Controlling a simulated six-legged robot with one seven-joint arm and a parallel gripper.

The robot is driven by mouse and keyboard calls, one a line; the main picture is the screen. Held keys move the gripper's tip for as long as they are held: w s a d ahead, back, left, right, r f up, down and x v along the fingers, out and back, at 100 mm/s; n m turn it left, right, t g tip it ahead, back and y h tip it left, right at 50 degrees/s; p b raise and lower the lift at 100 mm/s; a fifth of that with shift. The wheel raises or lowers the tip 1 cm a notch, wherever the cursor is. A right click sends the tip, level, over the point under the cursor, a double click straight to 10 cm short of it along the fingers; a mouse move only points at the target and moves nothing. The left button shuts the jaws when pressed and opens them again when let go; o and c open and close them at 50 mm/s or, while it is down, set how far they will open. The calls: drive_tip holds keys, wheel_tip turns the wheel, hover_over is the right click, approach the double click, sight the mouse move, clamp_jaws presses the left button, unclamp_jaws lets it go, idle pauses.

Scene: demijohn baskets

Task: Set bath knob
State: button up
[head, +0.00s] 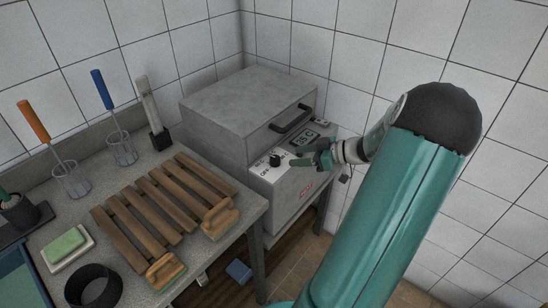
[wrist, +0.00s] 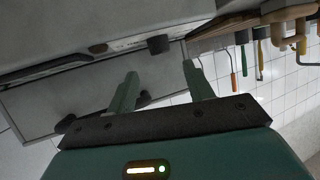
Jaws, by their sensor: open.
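A grey metal bath (head: 245,105) with a closed lid stands in the corner. Its sloped front panel bears a black knob (head: 275,160) with printed marks beside it and a small display (head: 305,141) that seems to read 25 C. My gripper (head: 303,157) is open at the panel, just right of the knob. In the wrist view the knob (wrist: 158,44) shows beyond the two green fingertips (wrist: 160,70), about midway between them. The fingers look apart from the knob, and nothing is between them.
A bench to the left holds a wooden slatted rack (head: 150,205), two wooden-handled tools (head: 219,217), a green soap bar (head: 64,244) and glass jars (head: 121,149) with coloured-handled tools. The lid handle (head: 292,117) juts out above the panel. A blue object (head: 238,272) lies below the bench.

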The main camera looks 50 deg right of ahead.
sight(276, 158)
drive_tip(key=x, duration=0.9)
drive_tip(key=shift+w+f, duration=0.1)
drive_tip(key=shift+f, duration=0.05)
drive_tip(key=c, duration=1)
